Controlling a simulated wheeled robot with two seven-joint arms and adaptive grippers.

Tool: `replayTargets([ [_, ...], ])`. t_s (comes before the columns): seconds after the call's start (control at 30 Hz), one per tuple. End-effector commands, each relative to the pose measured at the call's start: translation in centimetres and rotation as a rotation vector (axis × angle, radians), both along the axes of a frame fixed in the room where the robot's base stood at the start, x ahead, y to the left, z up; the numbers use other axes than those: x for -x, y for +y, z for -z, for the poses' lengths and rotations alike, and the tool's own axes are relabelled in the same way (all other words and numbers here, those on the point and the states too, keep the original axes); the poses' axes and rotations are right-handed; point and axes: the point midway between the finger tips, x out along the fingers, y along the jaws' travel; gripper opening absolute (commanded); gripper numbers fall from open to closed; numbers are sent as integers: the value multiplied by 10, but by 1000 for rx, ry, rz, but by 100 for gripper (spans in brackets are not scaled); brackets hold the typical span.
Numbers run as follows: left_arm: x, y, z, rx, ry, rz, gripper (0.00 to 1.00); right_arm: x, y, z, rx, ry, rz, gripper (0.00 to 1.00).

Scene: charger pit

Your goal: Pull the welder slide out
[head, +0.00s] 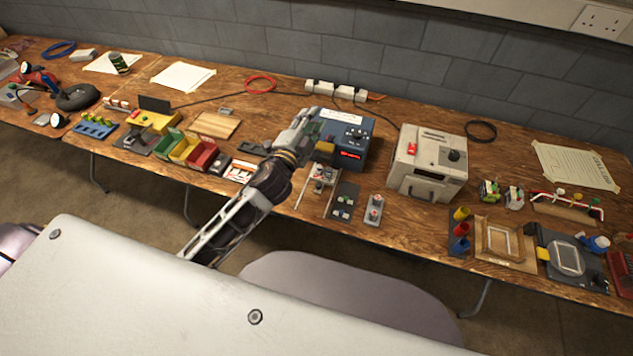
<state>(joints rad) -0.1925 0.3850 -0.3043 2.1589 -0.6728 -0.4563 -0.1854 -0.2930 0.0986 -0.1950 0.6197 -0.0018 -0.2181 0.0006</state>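A blue box with a red display and dials (346,138), which looks like the welder, stands at the back middle of the bench. A yellow block (323,148) shows at its front left. Two pale rails with a small carriage between them (322,174), which look like its slide, run from the box toward the bench's front edge. My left gripper (308,119) is over the left side of the blue box and hides part of it. It looks above the rails and apart from the carriage. Its fingers are too small to tell open from shut. My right gripper is not in view.
A beige machine with a front handle (427,163) stands right of the blue box. A dark plate (342,201) and a grey button box (374,210) lie right of the rails. Coloured bins (186,150) stand to the left. A grey stool seat (345,290) is before the bench.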

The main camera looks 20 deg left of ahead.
Motion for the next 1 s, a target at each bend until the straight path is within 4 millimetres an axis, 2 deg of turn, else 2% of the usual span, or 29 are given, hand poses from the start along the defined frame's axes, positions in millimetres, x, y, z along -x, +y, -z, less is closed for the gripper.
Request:
replayTargets([
  [0.03,-3,-7,-11,-45,-48,35,30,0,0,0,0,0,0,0],
  [0.23,-6,-42,-49,-236,-234,182,30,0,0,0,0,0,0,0],
  [0.5,5,-92,-77,-507,-458,392,30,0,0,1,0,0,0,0],
  [0.77,25,-132,-76,-786,-637,604,30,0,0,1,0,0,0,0],
  [1.0,44,-153,-52,-1054,-762,812,30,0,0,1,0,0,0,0],
])
